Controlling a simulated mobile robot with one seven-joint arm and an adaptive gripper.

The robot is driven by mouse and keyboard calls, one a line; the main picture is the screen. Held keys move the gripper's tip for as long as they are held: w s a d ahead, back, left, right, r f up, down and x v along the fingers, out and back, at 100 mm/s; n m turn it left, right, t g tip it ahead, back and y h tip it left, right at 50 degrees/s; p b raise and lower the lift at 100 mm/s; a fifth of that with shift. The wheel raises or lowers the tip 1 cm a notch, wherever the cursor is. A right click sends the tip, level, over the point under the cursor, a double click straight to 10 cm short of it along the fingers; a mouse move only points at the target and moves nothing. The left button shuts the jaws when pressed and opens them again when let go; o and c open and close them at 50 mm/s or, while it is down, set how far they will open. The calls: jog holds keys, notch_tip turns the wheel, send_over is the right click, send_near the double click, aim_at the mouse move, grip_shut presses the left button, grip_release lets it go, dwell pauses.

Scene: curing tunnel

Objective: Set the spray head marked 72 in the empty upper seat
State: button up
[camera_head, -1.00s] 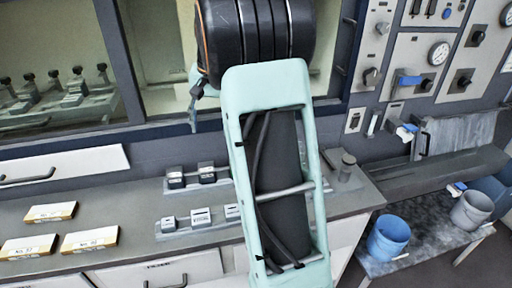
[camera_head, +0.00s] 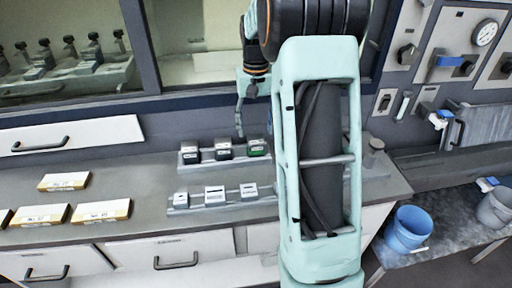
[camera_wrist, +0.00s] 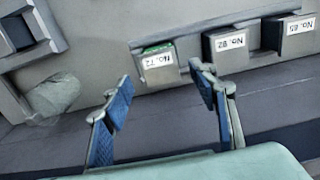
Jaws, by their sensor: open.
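The spray head marked 72 (camera_wrist: 160,65) is a small block with a white label and a green edge. In the head view it is the green-topped block (camera_head: 257,148) at the right end of the upper rack (camera_head: 184,165), in line with two other heads. My gripper (camera_wrist: 160,95) is open and empty, and the 72 head lies just beyond the gap between its blue-padded fingers. In the head view my gripper (camera_head: 240,128) is partly seen behind the upper rack. No empty upper seat can be made out.
Heads marked 82 (camera_wrist: 230,43) and 65 (camera_wrist: 291,32) stand beside the 72. A lower rack (camera_head: 178,211) holds three blocks nearer the counter edge. Several labelled boxes (camera_head: 101,211) lie at left. A grey cylinder (camera_head: 376,150) stands at right. A window wall closes the back.

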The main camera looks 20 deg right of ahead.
aim_at(256, 139)
notch_tip(256, 139, down, 4)
jog(key=shift+f+b, duration=0.15)
jog(key=shift+b, duration=0.65)
jog(key=c, duration=1.3)
notch_tip(256, 139, up, 6)
jog(key=p, duration=0.5)
jog(key=shift+w, duration=0.1)
notch_tip(256, 139, up, 3)
jog(key=shift+r+p, duration=0.1)
jog(key=shift+p, duration=1.15)
